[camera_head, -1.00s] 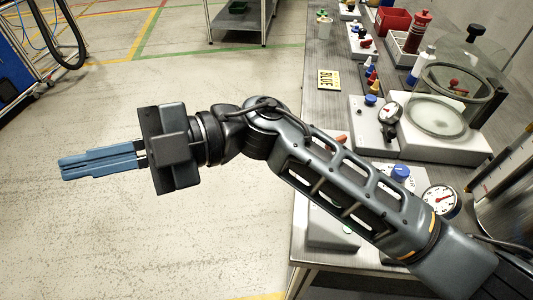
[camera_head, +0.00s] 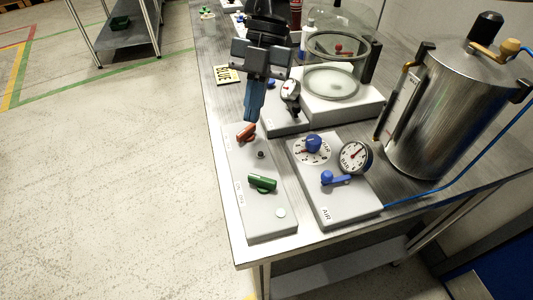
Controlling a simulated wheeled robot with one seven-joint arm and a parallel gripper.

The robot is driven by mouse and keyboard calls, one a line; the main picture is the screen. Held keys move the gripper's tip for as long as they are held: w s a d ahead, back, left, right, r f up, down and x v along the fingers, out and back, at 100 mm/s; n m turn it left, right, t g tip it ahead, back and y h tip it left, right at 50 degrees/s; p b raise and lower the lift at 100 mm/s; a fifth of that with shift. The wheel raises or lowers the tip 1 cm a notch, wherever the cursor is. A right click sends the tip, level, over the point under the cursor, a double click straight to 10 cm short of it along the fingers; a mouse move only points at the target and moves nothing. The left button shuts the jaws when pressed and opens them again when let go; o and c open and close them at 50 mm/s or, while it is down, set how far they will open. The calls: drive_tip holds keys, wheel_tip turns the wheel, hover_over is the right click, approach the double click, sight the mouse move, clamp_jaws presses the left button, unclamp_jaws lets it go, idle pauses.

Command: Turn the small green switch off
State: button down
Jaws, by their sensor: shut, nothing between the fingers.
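The small green switch (camera_head: 262,183) is a green handle on a long light-grey panel (camera_head: 262,222) near the front left corner of the table. It lies roughly crosswise on the panel, tilted slightly down to the right. A red switch (camera_head: 246,132) sits farther back on the same panel, with a small dark knob (camera_head: 261,154) between them. My gripper (camera_head: 250,118) is shut and empty, its blue fingers pointing down above the far end of the panel, near the red switch. It appears apart from the green switch.
Right of the panel is the AIR box with a blue knob (camera_head: 313,144), a blue lever (camera_head: 336,178) and a gauge (camera_head: 355,156). A metal drum (camera_head: 430,120) stands at the right, and a glass chamber (camera_head: 335,65) behind.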

sight(262, 183)
drive_tip(key=shift+m+t+h, duration=0.3)
drive_tip(key=shift+m+h, duration=0.1)
drive_tip(key=w+d, duration=0.1)
drive_tip(key=d+r, duration=0.1)
drive_tip(key=w+d, duration=0.1)
drive_tip(key=shift+w+d+r, duration=0.2)
drive_tip(key=shift+w+d, duration=0.1)
drive_tip(key=shift+d, duration=0.1)
drive_tip(key=p+x, duration=0.1)
drive_tip(key=x, duration=0.9)
drive_tip(key=shift+s+f+p, duration=0.1)
drive_tip(key=shift+f+p, duration=0.1)
drive_tip(key=shift+p, duration=0.1)
drive_tip(key=shift+s+a+r+p, duration=0.15)
drive_tip(key=shift+s+a+p, duration=0.1)
drive_tip(key=shift+s, duration=0.35)
drive_tip(key=shift+s+a+r+p, duration=0.1)
drive_tip(key=shift+s+a+p, duration=0.1)
drive_tip(key=shift+s, duration=0.35)
drive_tip(key=shift+s+a+f, duration=0.1)
drive_tip(key=shift+s+a, duration=0.1)
drive_tip(key=shift+s, duration=0.45)
drive_tip(key=shift+a+n+h, duration=0.3)
drive_tip(key=shift+n+h, duration=0.2)
drive_tip(key=shift+n, duration=0.7)
